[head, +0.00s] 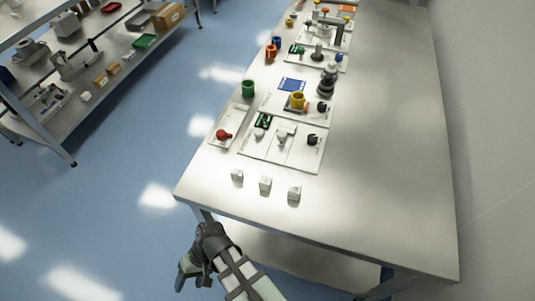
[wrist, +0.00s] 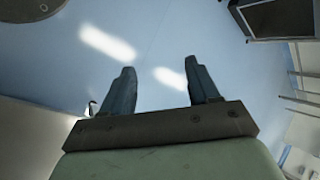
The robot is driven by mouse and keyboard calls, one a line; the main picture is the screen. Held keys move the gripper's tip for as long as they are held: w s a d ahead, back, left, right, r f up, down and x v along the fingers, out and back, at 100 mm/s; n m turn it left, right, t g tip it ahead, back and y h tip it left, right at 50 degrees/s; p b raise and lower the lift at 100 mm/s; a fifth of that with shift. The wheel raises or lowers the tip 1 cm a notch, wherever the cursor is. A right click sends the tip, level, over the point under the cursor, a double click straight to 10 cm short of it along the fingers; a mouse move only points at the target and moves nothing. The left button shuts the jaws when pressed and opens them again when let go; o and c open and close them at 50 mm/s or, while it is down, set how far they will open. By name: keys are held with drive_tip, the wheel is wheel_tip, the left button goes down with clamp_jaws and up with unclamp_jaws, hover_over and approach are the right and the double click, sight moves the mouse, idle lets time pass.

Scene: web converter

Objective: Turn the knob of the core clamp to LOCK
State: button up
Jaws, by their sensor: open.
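The near white panel (head: 268,153) on the table carries a black knob (head: 312,139) on its right. A second black knob (head: 322,107) sits on the panel behind it, and a red knob (head: 221,135) is on a small plate to the left. The labels are too small to read, so I cannot tell which is the core clamp's knob or its setting. My gripper (head: 192,274) is off the table's near left corner, over the floor, away from all knobs. In the wrist view my gripper (wrist: 158,68) is open and empty, with only floor between its fingers.
Three small white blocks (head: 265,186) stand near the front edge of the white table (head: 390,160). A green cup (head: 248,89) and a yellow cylinder (head: 297,101) stand farther back. The table's right side is bare. Shelving (head: 80,75) is at upper left.

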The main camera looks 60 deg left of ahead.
drive_tip(key=s+a+r+n+g+y, duration=0.1)
drive_tip(key=s+a+r+n, duration=0.15)
drive_tip(key=a+r, duration=0.4)
drive_tip(key=s+a+r+n+g, duration=0.2)
drive_tip(key=s+a+r, duration=0.2)
drive_tip(key=r, duration=0.6)
drive_tip(key=w+a+r+n+t+y, duration=0.1)
drive_tip(key=w+a+r+t+y, duration=0.1)
drive_tip(key=w+a+r, duration=0.9)
drive_tip(key=w+a+r+t, duration=0.1)
drive_tip(key=w+a, duration=0.5)
drive_tip(key=w, duration=0.3)
wheel_tip(320, 180, up, 8)
drive_tip(key=m+t, duration=0.6)
drive_tip(key=t, duration=0.1)
hover_over(323, 105)
wheel_tip(323, 105, down, 13)
drive_tip(key=shift+f, duration=0.1)
